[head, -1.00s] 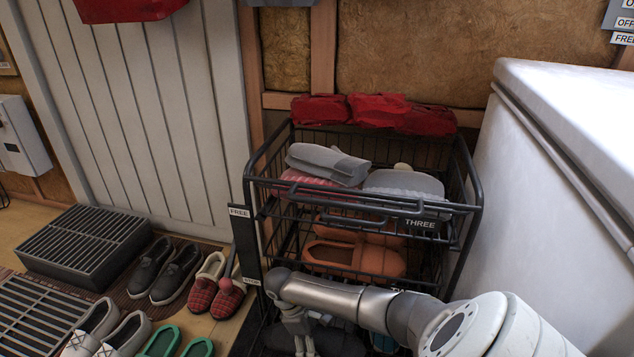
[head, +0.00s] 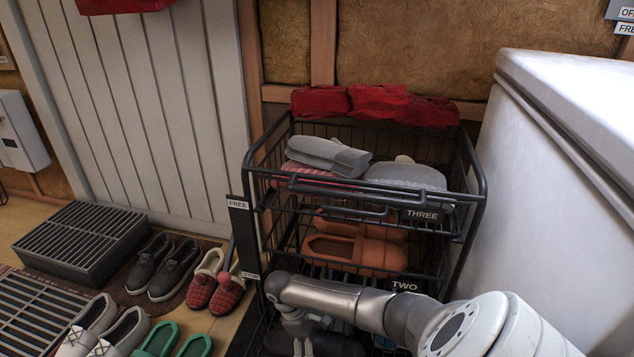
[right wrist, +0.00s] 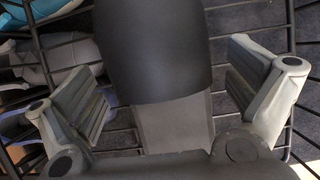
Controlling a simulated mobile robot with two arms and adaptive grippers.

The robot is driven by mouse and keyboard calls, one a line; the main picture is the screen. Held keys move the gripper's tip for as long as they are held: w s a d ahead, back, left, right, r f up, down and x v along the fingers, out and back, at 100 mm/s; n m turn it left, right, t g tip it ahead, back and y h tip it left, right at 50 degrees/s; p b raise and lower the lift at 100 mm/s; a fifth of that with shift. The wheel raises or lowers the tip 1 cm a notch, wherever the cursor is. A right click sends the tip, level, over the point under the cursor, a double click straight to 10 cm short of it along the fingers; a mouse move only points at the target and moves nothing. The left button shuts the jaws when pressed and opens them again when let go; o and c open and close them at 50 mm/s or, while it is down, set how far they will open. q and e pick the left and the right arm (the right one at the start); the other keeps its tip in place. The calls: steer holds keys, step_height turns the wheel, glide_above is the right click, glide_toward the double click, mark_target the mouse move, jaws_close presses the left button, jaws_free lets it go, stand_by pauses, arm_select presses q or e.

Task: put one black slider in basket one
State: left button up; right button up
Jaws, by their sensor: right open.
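My right arm comes in from the right in the head view. Its gripper (head: 303,335) points down at the lower front of the wire rack, under the label TWO, partly cut off by the frame. In the right wrist view the gripper (right wrist: 160,95) is open, its fingers wide apart. A smooth black shape with a dark grey strip below, apparently a black slider (right wrist: 150,50), lies between the fingers with gaps on both sides. In the head view a dark form shows low behind the gripper, too hidden to identify. Basket one's label is not visible. My left gripper is not in view.
The rack's top basket (head: 421,215), labelled THREE, holds grey and red footwear; orange slippers (head: 355,252) lie below. A white chest (head: 570,170) stands close on the right. Dark slip-ons (head: 175,270) and other shoes stand on the floor at left.

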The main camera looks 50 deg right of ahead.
steer(key=shift+v, duration=3.75)
